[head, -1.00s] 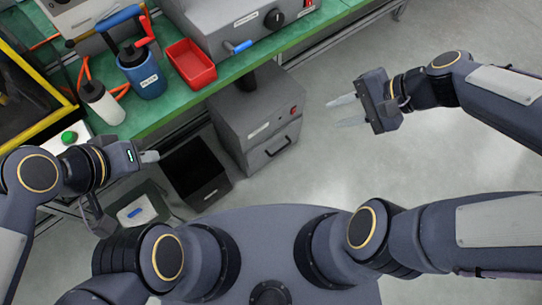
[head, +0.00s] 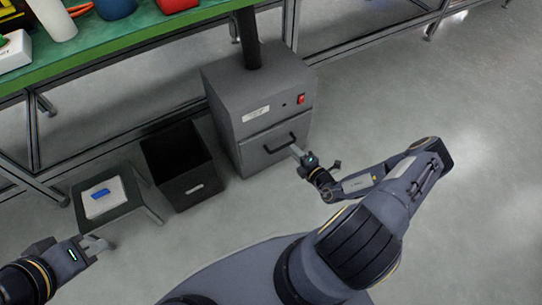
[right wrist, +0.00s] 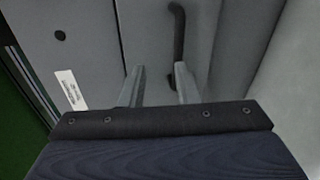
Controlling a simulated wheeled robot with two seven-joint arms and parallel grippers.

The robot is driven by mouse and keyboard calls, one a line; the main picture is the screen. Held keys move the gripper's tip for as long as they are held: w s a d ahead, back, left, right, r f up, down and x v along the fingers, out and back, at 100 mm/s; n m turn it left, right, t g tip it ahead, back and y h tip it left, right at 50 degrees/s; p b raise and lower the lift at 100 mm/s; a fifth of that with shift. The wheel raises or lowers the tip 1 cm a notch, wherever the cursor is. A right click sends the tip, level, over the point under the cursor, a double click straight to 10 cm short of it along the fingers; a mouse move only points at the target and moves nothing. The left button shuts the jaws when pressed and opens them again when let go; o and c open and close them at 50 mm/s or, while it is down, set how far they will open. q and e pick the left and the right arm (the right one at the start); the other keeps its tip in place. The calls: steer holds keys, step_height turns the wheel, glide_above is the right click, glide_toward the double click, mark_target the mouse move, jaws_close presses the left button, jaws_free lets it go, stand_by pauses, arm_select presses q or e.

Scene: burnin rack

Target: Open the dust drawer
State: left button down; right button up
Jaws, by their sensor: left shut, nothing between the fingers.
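The dust drawer (head: 262,150) is the lower front of a grey box unit on the floor under the bench. Its front looks flush with the unit, so it appears closed. Its dark bar handle (head: 280,144) also shows in the right wrist view (right wrist: 178,40). My right gripper (head: 297,150) is at the right end of the handle. In the right wrist view its fingers (right wrist: 158,82) are apart, with the handle beside the right fingertip. I cannot tell if they touch. My left gripper (head: 98,246) is shut and empty at the lower left, away from the unit.
A black open bin (head: 190,188) stands left of the unit. A low grey stool (head: 125,207) with a white and blue item is further left. The green bench (head: 130,50) and its frame are above and behind. The floor right of the unit is clear.

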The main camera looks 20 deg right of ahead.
mark_target(285, 145)
steer(key=shift+m+h, duration=0.4)
steer(key=shift+m, duration=0.3)
steer(key=w+f+b, duration=0.1)
steer(key=w, duration=0.1)
steer(key=w+f+b, duration=0.1)
steer(key=w, duration=0.1)
steer(key=w+a+f+b, duration=0.1)
steer(key=w+f, duration=0.1)
steer(key=w, duration=0.1)
jaws_close()
